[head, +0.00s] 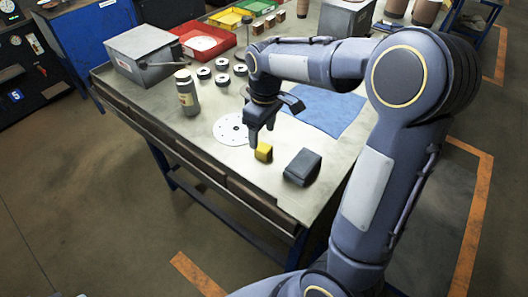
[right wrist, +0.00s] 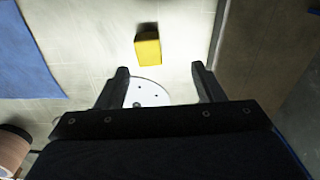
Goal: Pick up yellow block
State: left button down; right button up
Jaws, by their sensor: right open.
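The yellow block (head: 264,152) sits on the workbench (head: 205,132) near its front edge, just right of a white disc (head: 231,129) with small holes. My right gripper (head: 262,138) is above the bench beside the block, over the right part of the disc. In the right wrist view the block (right wrist: 148,48) lies beyond the open fingertips (right wrist: 160,70), with nothing between the fingers but the disc (right wrist: 148,92) below. The gripper is open and empty. My left gripper is not in view.
A dark grey block (head: 303,167) lies to the right of the yellow block. A blue cloth (head: 325,107) is behind it.

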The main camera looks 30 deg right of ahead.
aim_at(262, 146)
jog(key=shift+w+d+f, duration=0.1)
jog(key=shift+w+f, duration=0.3)
jog(key=shift+w, duration=0.15)
jog(key=shift+w+f+n+h, duration=0.15)
jog(key=shift+f+n+h, duration=0.15)
jog(key=shift+f, duration=0.05)
jog(key=f, duration=0.7)
jog(key=shift+w+d+f, duration=0.1)
jog(key=shift+w+d, duration=0.1)
jog(key=shift+d, duration=0.1)
jog(key=c, duration=1.1)
jog(key=shift+o, duration=0.2)
